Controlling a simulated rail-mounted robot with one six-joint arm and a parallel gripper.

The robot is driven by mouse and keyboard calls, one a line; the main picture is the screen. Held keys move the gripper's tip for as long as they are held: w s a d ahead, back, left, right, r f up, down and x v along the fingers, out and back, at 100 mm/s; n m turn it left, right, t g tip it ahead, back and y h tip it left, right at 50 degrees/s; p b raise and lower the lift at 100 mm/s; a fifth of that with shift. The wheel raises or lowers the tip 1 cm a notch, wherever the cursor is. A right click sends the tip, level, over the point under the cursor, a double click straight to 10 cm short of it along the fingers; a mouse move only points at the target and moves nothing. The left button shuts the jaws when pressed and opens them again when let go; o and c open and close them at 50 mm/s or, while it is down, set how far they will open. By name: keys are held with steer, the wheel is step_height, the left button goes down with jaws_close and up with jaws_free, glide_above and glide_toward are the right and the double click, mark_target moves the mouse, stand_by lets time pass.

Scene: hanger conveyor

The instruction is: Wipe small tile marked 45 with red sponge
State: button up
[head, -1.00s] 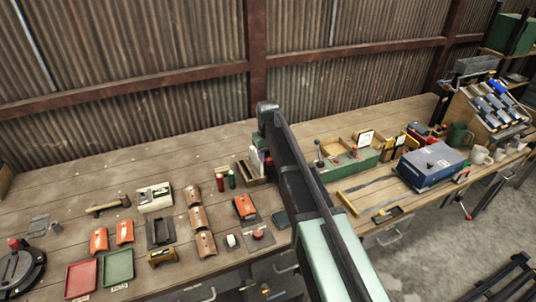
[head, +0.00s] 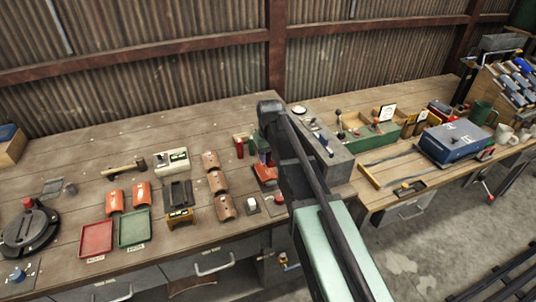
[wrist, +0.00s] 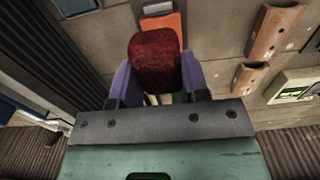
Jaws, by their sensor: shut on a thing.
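My gripper (wrist: 156,80) has purple fingers and is shut on a dark red sponge (wrist: 155,58) in the wrist view. An orange-red tile (wrist: 163,24) shows just beyond the sponge, which covers part of it. I cannot tell whether they touch. In the head view this tile (head: 266,174) lies on the bench beside my arm, and my gripper (head: 264,157) shows only as a bit of purple above it. No number 45 is readable on any tile.
Brown curved tiles (head: 217,182) lie in a row left of my gripper; some show in the wrist view (wrist: 274,32). A grey box (head: 325,150) stands close right of my arm. Red (head: 96,239) and green (head: 134,228) trays lie at front left.

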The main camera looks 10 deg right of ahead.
mark_target(270, 176)
step_height(270, 176, down, 6)
steer(key=b, duration=0.6)
steer(key=shift+f, duration=0.25)
steer(key=shift+w+f, duration=0.15)
steer(key=shift+w, duration=0.3)
steer(key=shift+w+a, duration=0.15)
steer(key=shift+w, duration=0.6)
steer(key=shift+w+a, duration=0.1)
steer(key=shift+w, duration=0.65)
steer(key=shift+s+d, duration=0.15)
steer(key=shift+s, duration=0.9)
steer(key=shift+s+d, duration=0.1)
steer(key=shift+s, duration=0.95)
step_height(270, 176, up, 2)
steer(key=shift+w+r+p, duration=0.15)
steer(key=shift+p, duration=0.85)
step_height(270, 176, up, 5)
steer(key=p, duration=0.5)
steer(key=shift+r, duration=0.15)
